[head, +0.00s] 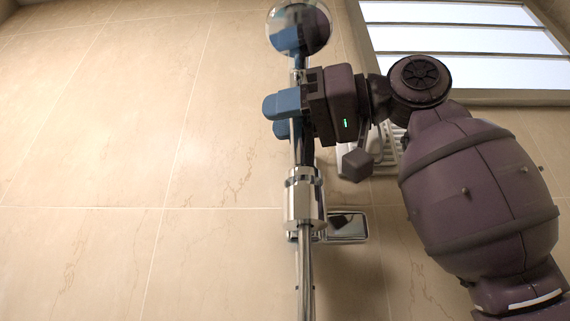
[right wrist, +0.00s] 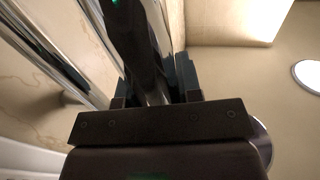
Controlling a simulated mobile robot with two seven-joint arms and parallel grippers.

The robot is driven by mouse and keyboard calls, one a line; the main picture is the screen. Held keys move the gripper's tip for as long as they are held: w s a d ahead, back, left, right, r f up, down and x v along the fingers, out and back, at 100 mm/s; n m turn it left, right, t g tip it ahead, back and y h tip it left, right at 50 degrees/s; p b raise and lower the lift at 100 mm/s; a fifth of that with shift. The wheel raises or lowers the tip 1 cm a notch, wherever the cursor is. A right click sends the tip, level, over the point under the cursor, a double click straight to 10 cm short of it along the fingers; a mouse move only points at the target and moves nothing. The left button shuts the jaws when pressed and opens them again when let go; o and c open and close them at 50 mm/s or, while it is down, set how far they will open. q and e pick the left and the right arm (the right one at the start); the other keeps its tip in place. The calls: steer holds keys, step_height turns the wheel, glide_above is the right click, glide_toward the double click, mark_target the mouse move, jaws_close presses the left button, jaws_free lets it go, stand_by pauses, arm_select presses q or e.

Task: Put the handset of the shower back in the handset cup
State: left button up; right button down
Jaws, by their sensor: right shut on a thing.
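The shower handset has a round, mirror-like chrome head (head: 299,28) at the top of the head view. Its slim chrome handle (head: 296,150) runs down from it, nearly upright. My right gripper (head: 280,117), with blue fingers, is shut on the handle below the head. In the right wrist view the handle (right wrist: 157,97) passes between the fingers. A chrome cylinder (head: 304,200), which looks like the handset cup, is below the gripper. The handle's lower end lines up with it in the picture; I cannot tell whether it is inside, in front or apart. My left gripper is out of view.
A chrome bar (head: 306,275) runs down below the cylinder. A small shiny dish or plate (head: 347,227) is beside it on the right. A white rack (head: 386,150) is partly hidden behind my right arm. The tiled wall (head: 110,150) at left is bare.

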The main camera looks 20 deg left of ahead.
steer(key=shift+f+b, duration=0.3)
steer(key=shift+f, duration=0.2)
steer(key=c, duration=0.7)
jaws_free()
steer(key=shift+d, duration=0.6)
steer(key=d+b, duration=0.1)
steer(key=d, duration=0.8)
steer(key=shift+w+d+f, duration=0.1)
steer(key=shift+w+d, duration=0.05)
steer(key=shift+d, duration=0.15)
